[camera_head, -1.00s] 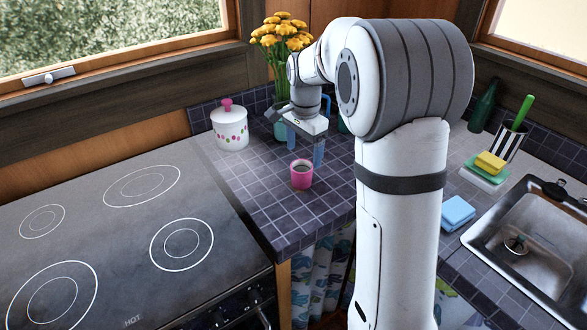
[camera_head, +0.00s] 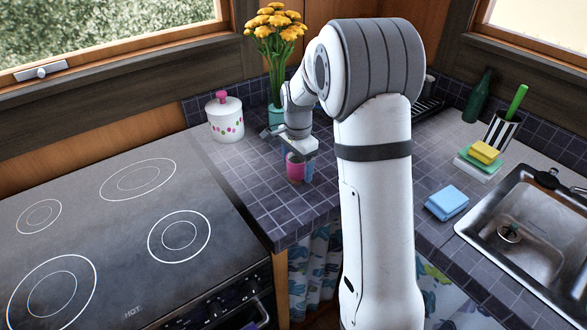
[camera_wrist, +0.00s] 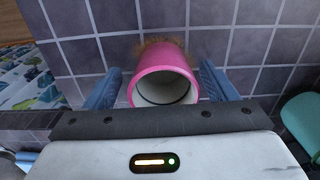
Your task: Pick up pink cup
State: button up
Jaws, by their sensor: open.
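The pink cup (camera_head: 295,168) stands upright on the dark tiled counter (camera_head: 262,195), near its front corner. My gripper (camera_head: 298,165) is over the cup, with its blue fingers pointing down. In the wrist view the cup (camera_wrist: 163,76) sits between the two open fingers (camera_wrist: 165,88), one on each side, with a small gap at each. Its rim faces the camera, and it looks empty with a pale inside. The gripper body hides part of the cup's top in the head view.
A white lidded jar (camera_head: 226,120) stands left of my gripper. A teal vase with yellow flowers (camera_head: 277,113) is behind it. The black stovetop (camera_head: 120,235) is to the left. Sponges (camera_head: 447,203) and the sink (camera_head: 520,225) are to the right.

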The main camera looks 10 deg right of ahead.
jog(key=shift+c, duration=0.3)
jog(key=c, duration=1)
